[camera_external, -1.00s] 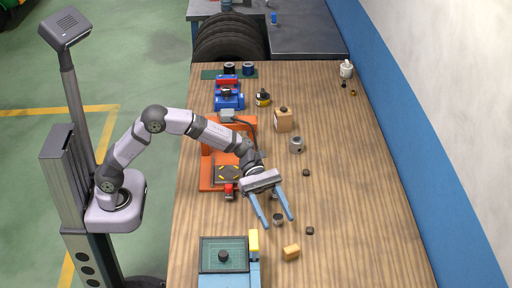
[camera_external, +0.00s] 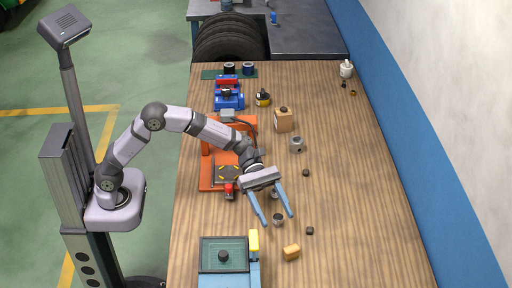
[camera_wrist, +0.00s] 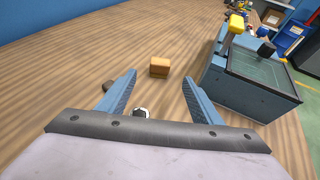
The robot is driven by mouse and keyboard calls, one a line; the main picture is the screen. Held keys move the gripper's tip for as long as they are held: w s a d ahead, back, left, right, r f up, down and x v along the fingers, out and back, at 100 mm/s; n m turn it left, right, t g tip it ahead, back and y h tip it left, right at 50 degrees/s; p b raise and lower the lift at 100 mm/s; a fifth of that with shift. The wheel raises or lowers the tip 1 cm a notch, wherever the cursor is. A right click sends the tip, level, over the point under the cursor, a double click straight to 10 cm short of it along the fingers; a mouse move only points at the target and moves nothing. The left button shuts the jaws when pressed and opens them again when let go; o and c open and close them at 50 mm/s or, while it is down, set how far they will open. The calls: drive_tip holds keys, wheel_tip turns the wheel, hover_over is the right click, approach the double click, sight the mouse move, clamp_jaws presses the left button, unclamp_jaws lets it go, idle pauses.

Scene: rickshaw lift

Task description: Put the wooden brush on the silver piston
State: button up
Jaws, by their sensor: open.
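A small orange-brown wooden block (camera_external: 291,252), which looks like the wooden brush, lies on the table just beyond my fingertips. It also shows in the wrist view (camera_wrist: 159,67). My gripper (camera_external: 279,220) is open and empty, its blue fingers spread over the table. A small dark-and-silver cylinder (camera_external: 278,218) shows between the fingertips in the external view. In the wrist view a dark-and-white piece (camera_wrist: 140,112) shows between the fingers, partly hidden. A silver cylinder with a dark hole (camera_external: 297,145), which looks like the silver piston, stands upright behind my gripper, apart from it.
A blue box with a green mat top (camera_external: 224,241) and yellow part stands near the front left. A small dark piece (camera_external: 310,230) lies right of the fingers.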

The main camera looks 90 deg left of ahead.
sight(292, 248)
drive_tip(key=x, duration=0.3)
drive_tip(key=p+x, duration=0.1)
drive_tip(key=x, duration=0.3)
drive_tip(key=shift+s+d+f, duration=0.15)
drive_tip(key=shift+d, duration=0.15)
drive_tip(key=shift+f+p+x, duration=0.15)
drive_tip(key=shift+p+x, duration=0.25)
drive_tip(key=shift+x, duration=1)
drive_tip(key=shift+f+p+x, duration=0.1)
drive_tip(key=shift+p+x, duration=0.25)
drive_tip(key=shift+x, duration=1.05)
drive_tip(key=shift+a, duration=0.2)
drive_tip(key=shift+c, duration=0.6)
drive_tip(key=c, duration=1.1)
drive_tip(key=shift+r, duration=0.15)
wheel_tip(292, 248, up, 10)
drive_tip(key=shift+f, duration=0.1)
